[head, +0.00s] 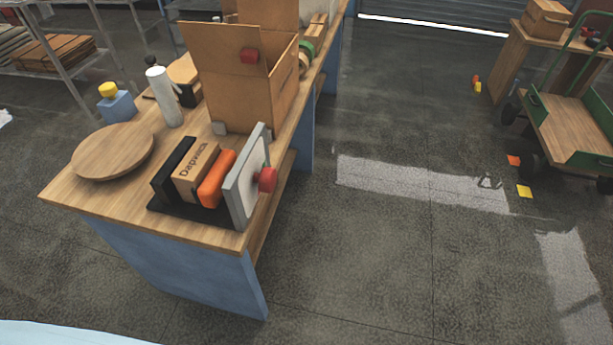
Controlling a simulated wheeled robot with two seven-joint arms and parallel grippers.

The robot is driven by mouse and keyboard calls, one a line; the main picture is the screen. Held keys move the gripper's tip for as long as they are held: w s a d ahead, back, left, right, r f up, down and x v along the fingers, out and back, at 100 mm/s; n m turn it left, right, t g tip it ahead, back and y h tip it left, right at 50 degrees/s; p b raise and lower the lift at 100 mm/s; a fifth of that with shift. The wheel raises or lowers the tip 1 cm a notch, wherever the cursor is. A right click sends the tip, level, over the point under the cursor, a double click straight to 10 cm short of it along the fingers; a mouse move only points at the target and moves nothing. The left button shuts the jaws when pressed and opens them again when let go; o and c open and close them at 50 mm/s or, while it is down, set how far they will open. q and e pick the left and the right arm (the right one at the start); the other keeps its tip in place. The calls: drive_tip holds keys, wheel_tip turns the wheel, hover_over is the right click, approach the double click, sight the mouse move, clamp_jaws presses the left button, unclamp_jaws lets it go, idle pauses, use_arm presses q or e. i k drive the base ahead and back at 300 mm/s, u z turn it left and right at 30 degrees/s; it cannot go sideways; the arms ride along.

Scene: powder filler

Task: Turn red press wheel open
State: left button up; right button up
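A red round knob (266,180) sits on the outer face of an upright grey plate (247,184) at the table's right edge. It is the most wheel-like red thing in view, but I cannot tell for sure that it is the press wheel. Beside the plate, an orange block (216,178), a cardboard box with printing (195,170) and a black block (174,168) stand in a row on a dark base (188,213). Neither of my grippers is in view.
The wooden table (85,203) also holds a round wooden board (113,150), a white roll (164,97) and a blue block with a yellow top (116,104). A green cart (565,125) stands at the right. The floor (400,250) between is open.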

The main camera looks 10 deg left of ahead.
sight(266, 179)
drive_tip(key=i, duration=0.55)
drive_tip(key=u, duration=0.95)
